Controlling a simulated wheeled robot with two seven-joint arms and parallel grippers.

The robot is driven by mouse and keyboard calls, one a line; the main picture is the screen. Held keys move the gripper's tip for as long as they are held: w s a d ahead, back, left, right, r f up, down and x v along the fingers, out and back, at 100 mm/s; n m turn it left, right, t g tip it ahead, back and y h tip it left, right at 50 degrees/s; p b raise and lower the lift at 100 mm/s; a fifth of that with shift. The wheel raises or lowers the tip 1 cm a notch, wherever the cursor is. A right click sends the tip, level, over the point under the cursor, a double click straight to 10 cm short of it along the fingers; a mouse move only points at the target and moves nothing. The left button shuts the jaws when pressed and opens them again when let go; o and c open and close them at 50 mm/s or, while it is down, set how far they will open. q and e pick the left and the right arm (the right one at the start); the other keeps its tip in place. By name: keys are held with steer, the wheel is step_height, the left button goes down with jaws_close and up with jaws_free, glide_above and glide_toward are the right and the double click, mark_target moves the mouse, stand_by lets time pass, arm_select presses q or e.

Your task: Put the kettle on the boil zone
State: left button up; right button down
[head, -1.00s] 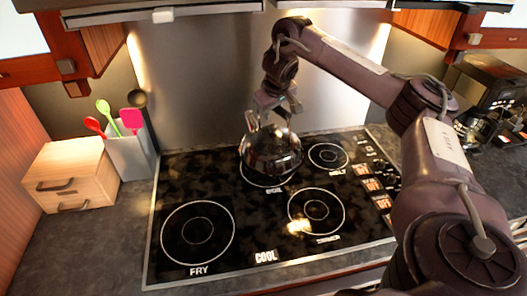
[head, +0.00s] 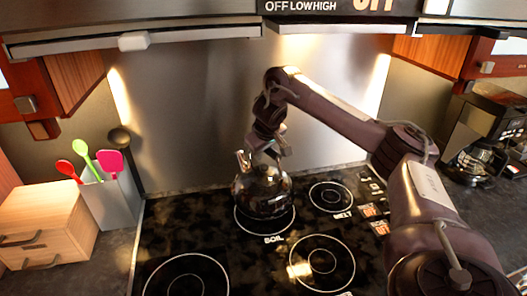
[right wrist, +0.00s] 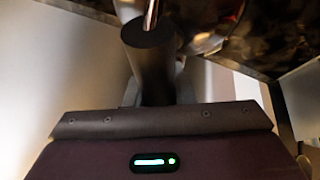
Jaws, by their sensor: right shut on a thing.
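The shiny metal kettle (head: 262,194) is upright over the rear part of the boil zone (head: 265,232), whose ring and BOIL label show in front of it. I cannot tell whether its base touches the cooktop. My right gripper (head: 268,150) is above the kettle, shut on its handle. In the right wrist view the dark round handle (right wrist: 150,58) stands at the jaws, with part of the shiny kettle body (right wrist: 203,22) beyond it. The handle is mostly hidden in the head view. My left gripper is out of view.
The melt zone (head: 331,196) is right of the kettle, and two more rings lie in front; all look empty. A utensil holder (head: 112,203) and wooden drawer box (head: 45,225) stand at left. A coffee maker (head: 480,140) stands at right. The hood (head: 200,35) is overhead.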

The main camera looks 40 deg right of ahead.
mark_target(264, 165)
steer(key=shift+f+b, duration=0.45)
steer(key=shift+f, duration=1.3)
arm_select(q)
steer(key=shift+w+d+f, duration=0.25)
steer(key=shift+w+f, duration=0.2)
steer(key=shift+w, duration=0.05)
arm_select(e)
steer(key=c, duration=1.6)
jaws_free()
steer(key=shift+s+f, duration=0.1)
steer(key=shift+f, duration=0.1)
steer(key=o, duration=0.4)
steer(key=shift+a+r, duration=0.1)
steer(key=shift+a, duration=0.05)
steer(key=shift+c, duration=0.2)
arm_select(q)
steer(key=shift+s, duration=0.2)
